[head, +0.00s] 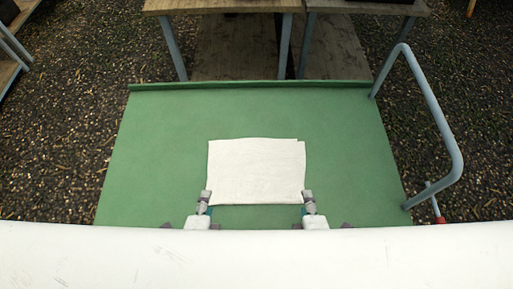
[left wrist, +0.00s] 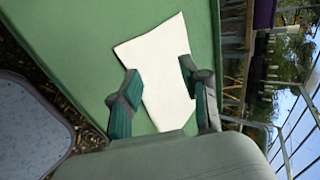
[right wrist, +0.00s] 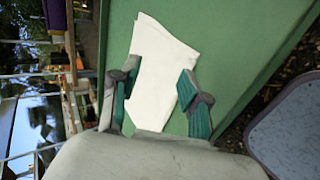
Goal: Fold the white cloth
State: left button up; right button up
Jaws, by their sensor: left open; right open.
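The white cloth (head: 256,170) lies flat on the green table top (head: 150,165), roughly rectangular, with a slight step at its upper right corner. My left gripper (head: 204,202) is at the cloth's near left corner, and my right gripper (head: 308,202) is at its near right corner. In the left wrist view the open fingers (left wrist: 158,92) straddle part of the cloth (left wrist: 160,60). In the right wrist view the open fingers (right wrist: 155,90) also have the cloth (right wrist: 160,55) between and beyond them. Whether the fingertips touch the cloth cannot be told.
The table has a raised green lip (head: 250,85) at its far edge. A grey metal rail (head: 440,125) curves up at its right side. Wooden tables (head: 225,5) stand beyond, on dark gravel. The green surface around the cloth is clear.

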pick_arm(q)
jog(key=s+r, duration=0.2)
jog(key=r, duration=0.1)
jog(key=shift+s+r, duration=0.1)
jog(key=shift+s, duration=0.2)
pick_arm(e)
jog(key=s+r, duration=0.2)
jog(key=r, duration=0.1)
jog(key=shift+s+r, duration=0.1)
jog(key=shift+s, duration=0.15)
